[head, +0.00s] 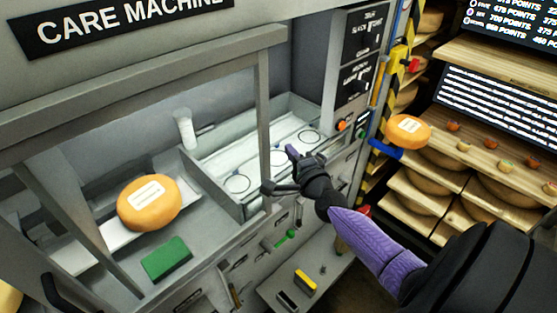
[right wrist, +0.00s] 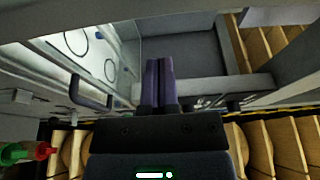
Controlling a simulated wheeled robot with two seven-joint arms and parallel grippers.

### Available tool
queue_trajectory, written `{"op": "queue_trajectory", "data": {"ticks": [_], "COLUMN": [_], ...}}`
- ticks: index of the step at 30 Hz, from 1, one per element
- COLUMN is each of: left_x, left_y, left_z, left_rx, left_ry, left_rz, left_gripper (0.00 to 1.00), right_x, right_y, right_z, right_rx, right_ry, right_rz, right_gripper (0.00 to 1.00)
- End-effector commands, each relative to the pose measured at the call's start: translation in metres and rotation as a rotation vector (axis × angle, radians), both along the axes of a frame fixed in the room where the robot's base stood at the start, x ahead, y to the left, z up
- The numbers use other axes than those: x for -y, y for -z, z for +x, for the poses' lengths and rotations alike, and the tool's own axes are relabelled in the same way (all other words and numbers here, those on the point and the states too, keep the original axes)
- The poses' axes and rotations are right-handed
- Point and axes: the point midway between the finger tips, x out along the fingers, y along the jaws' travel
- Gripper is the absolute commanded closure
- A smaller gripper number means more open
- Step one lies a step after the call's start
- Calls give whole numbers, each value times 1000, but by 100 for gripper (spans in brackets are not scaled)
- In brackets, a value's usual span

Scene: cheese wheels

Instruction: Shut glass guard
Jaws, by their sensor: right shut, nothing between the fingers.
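The glass guard is a see-through pane in a grey frame (head: 264,120) on the front of the care machine. Its upright post stands left of my right gripper, and a dark handle (head: 279,188) sits near the post's lower end. A dark handle also shows in the right wrist view (right wrist: 92,96), left of the fingers. My right gripper (head: 292,152) is shut and empty, its purple fingers by the tray with circles; they also show together in the right wrist view (right wrist: 158,75). Whether it touches the guard I cannot tell. My left gripper is out of view.
An orange cheese wheel (head: 150,203) and a green block (head: 167,259) are inside the machine at left. A tray with circles (head: 222,165) lies behind the post. Shelves with cheese wheels (head: 420,190) stand at right, with another labelled wheel (head: 408,131) near the machine's edge.

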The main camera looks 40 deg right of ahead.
Motion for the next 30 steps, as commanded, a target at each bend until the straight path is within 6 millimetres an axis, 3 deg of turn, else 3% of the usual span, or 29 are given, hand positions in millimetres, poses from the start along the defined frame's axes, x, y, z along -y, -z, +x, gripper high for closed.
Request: {"op": "queue_trajectory", "data": {"ticks": [1,3,8,23,30], "left_x": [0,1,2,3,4], "left_y": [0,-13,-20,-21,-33], "left_z": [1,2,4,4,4], "left_rx": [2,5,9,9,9], "left_ry": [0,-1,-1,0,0], "left_rz": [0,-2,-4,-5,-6], "left_gripper": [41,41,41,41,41], "right_x": [-1,-16,-34,-41,-69], "right_y": [0,-3,-2,0,-2], "right_z": [6,3,1,0,-2], "right_rx": [0,-2,-1,-1,-3], "right_ry": [0,-2,-1,0,-2], "right_rz": [1,4,0,0,5], "right_gripper": [100,100,100,100,100]}}
